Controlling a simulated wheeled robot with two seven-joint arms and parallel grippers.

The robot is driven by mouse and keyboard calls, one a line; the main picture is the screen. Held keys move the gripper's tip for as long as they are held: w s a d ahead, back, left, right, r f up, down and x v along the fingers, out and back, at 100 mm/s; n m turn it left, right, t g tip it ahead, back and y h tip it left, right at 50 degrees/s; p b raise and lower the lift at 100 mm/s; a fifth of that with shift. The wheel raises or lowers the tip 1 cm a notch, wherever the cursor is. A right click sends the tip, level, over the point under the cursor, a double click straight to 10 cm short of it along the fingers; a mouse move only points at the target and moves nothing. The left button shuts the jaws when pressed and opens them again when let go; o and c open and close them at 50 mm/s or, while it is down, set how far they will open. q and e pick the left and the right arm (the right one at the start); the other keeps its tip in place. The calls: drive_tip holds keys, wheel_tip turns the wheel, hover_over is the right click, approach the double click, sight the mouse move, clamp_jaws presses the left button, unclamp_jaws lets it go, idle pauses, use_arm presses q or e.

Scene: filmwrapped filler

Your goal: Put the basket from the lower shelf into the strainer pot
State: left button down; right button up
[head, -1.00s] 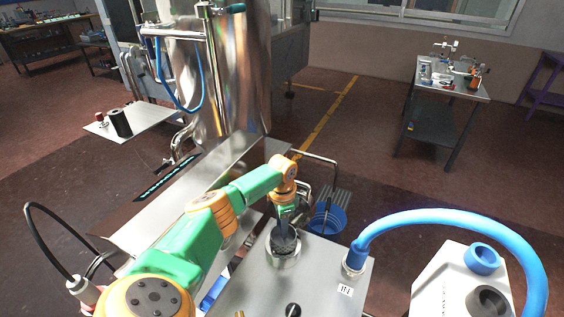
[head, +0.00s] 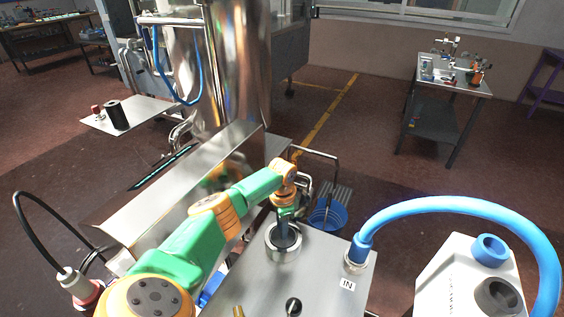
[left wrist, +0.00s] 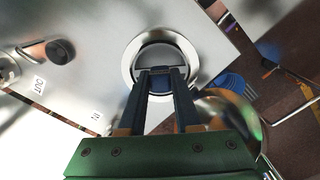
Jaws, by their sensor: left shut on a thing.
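The strainer pot (head: 284,256) is a round metal ring-rimmed opening in the top of the steel box; it also shows in the left wrist view (left wrist: 131,62). My left gripper (head: 286,232) points down over this opening. In the left wrist view my left gripper (left wrist: 163,72) has its two fingers over the ring, shut on the basket's handle bar. The basket (left wrist: 158,52) sits down inside the ring, its body mostly hidden by the rim and fingers. Whether it rests on the bottom cannot be told. My right gripper is not in view.
The steel box top (head: 318,258) carries a blue hose (head: 440,205) on its right and a black knob (head: 293,306) in front. A blue bucket (head: 328,218) stands behind the box. A tall steel vessel (head: 235,70) stands at the back left.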

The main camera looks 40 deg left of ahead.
use_arm(q)
drive_tip(key=shift+f, duration=0.3)
drive_tip(key=shift+s, duration=0.1)
drive_tip(key=c, duration=0.5)
unclamp_jaws()
drive_tip(key=shift+c, duration=0.2)
wheel_tip(320, 180, up, 7)
drive_tip(key=shift+r, duration=0.1)
